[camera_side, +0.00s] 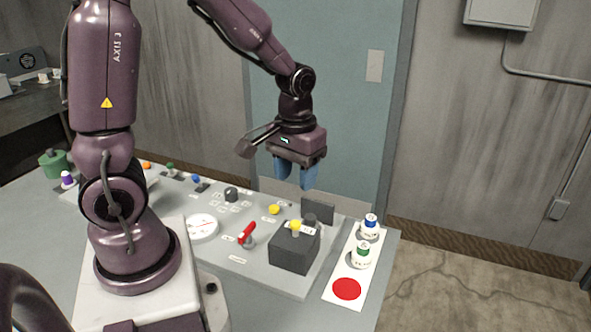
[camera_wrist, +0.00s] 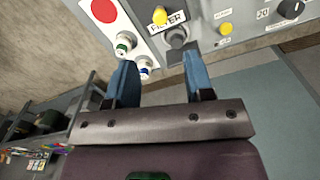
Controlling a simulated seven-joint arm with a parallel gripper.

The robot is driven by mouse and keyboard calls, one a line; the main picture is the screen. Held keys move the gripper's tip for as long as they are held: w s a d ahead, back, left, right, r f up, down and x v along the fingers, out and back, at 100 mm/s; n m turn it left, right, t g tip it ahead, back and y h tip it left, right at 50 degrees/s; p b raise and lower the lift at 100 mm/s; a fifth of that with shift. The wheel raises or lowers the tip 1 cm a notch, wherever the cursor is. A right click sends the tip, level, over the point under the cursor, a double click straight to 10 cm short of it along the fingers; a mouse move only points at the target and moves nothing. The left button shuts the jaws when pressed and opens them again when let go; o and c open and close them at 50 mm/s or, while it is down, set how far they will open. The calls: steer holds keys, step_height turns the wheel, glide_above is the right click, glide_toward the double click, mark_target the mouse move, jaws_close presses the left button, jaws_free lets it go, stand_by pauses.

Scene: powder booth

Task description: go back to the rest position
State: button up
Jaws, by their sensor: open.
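My gripper (camera_side: 295,175) has blue fingers and hangs in the air above the back of the control panel in the side view. Its fingers are apart with nothing between them. In the wrist view my gripper (camera_wrist: 165,82) also shows two separate blue fingers, with the panel beyond them. The grey panel (camera_side: 215,245) lies on the table below. A dark grey box (camera_side: 290,255) with a yellow knob (camera_side: 296,227) on top stands at the panel's right part. My gripper is apart from all of these.
A white strip (camera_side: 345,272) at the right bears a blue-capped jar (camera_side: 369,228), a green-capped jar (camera_side: 361,256) and a red disc (camera_side: 347,289). A red lever (camera_side: 246,234), a round gauge (camera_side: 202,227) and several knobs stand on the panel. A green pot (camera_side: 54,163) is far left.

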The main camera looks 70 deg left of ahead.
steer(key=shift+r, duration=0.35)
steer(key=s+d+r+m+t, duration=0.2)
steer(key=s+d+r+m, duration=0.1)
steer(key=r, duration=0.3)
steer(key=s+d+r+m+t, duration=0.3)
steer(key=s+d+r, duration=0.1)
steer(key=r, duration=0.3)
steer(key=shift+s+r+t, duration=0.2)
steer(key=shift+s+t, duration=0.1)
steer(key=shift+s, duration=0.45)
